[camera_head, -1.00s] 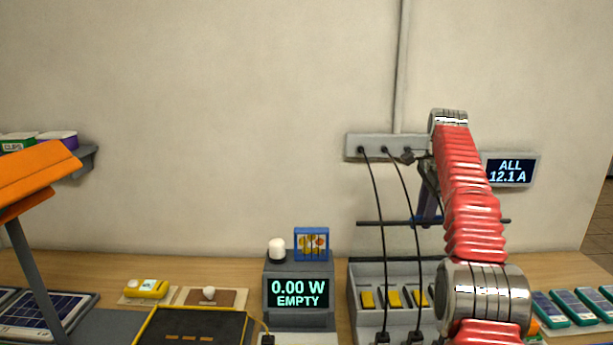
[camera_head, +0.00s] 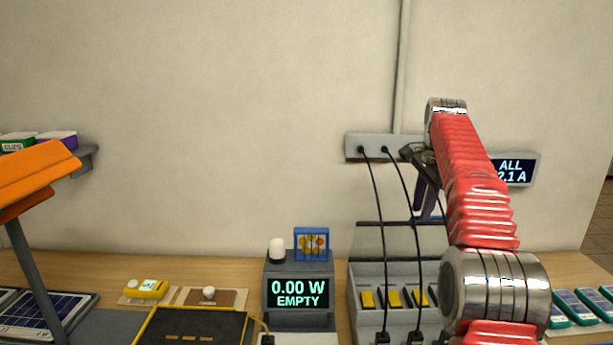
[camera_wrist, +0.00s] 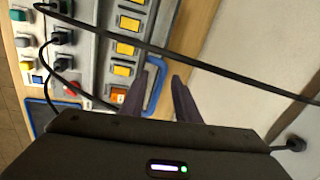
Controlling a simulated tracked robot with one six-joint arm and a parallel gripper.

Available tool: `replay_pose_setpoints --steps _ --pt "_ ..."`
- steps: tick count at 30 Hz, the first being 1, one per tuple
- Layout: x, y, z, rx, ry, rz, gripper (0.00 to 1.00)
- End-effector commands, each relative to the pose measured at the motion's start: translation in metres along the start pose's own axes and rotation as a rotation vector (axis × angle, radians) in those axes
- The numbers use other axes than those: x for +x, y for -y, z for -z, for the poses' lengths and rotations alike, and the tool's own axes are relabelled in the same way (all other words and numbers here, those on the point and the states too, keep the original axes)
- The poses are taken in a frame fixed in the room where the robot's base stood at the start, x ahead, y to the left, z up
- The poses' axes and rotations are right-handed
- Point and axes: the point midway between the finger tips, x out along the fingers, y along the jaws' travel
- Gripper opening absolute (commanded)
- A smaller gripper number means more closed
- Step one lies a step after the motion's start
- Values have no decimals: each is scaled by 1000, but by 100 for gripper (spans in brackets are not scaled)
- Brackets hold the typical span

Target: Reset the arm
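My arm is red with metal joints and reaches up over the bench at the right in the head view. My gripper (camera_head: 427,203) hangs near the wall, in front of the power strip's right end, partly hidden by my arm. In the wrist view my gripper (camera_wrist: 159,78) shows two dark fingers apart, with nothing clearly held. A blue handle-like loop (camera_wrist: 157,98) shows behind and between the fingers; I cannot tell any contact.
Black cables (camera_head: 378,210) run from the power strip (camera_head: 354,147) to the grey rack (camera_head: 357,277) with yellow switches; one cable (camera_wrist: 200,68) crosses near my fingers. A display (camera_head: 299,293) reads 0.00 W EMPTY. A wall display (camera_head: 513,172) is partly covered by my arm. Upper-left wall is clear.

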Motion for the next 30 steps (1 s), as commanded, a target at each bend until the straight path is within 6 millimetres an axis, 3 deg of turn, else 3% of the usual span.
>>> replay_pose_setpoints --steps 15,30 --pt "-60 -51 -51 -312 -25 54 29" --pt "-86 -134 -101 -622 -60 102 29"
